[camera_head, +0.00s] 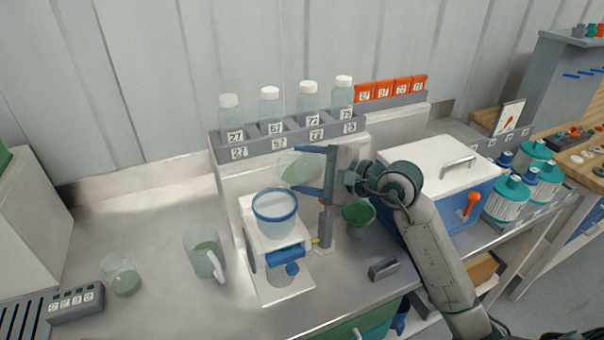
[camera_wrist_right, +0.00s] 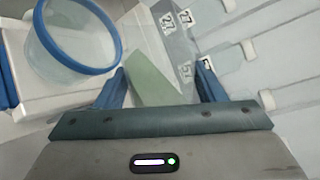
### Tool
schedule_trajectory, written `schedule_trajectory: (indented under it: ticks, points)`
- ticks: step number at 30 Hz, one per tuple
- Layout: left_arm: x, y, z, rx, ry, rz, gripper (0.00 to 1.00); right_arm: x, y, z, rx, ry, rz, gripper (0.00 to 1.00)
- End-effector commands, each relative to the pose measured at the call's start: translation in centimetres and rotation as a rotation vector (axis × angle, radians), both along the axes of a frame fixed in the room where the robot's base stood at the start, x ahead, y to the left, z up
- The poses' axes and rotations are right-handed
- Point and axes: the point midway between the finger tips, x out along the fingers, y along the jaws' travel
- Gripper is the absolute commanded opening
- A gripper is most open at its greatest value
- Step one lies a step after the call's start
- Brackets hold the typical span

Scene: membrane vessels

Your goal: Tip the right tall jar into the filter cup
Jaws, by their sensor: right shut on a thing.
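The right tall jar (camera_head: 288,163), clear with pale green liquid, is held tilted far over in my right gripper (camera_head: 310,170), its left end above and behind the filter cup. The gripper is shut around it. In the right wrist view the green liquid (camera_wrist_right: 150,78) shows between the blue fingers (camera_wrist_right: 160,86). The filter cup (camera_head: 275,222), clear with a blue rim, stands upright on a white stand; it also shows in the right wrist view (camera_wrist_right: 72,42). I cannot make out a stream between jar and cup. My left gripper is not in view.
A clear handled jug (camera_head: 203,256) and a small beaker (camera_head: 122,280), both with green liquid, stand on the left bench. A rack (camera_head: 265,146) of capped, numbered bottles is behind. A green cup (camera_head: 358,215) and a white-lidded blue box (camera_head: 440,165) are right.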

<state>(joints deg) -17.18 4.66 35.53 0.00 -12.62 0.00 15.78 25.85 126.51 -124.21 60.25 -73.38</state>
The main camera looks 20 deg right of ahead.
Motion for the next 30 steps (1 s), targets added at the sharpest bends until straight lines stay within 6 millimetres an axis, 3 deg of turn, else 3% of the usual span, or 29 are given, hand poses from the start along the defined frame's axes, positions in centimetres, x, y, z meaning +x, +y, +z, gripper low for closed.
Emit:
schedule_trajectory:
  ticks: [20, 30]
  points:
    - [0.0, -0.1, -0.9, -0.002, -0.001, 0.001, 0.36, 0.0, 0.0, -0.1, -0.040, -0.027, 0.001, 0.37]
    - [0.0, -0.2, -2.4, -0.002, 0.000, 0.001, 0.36, -0.1, 0.1, -0.2, -0.114, -0.075, 0.000, 0.37]
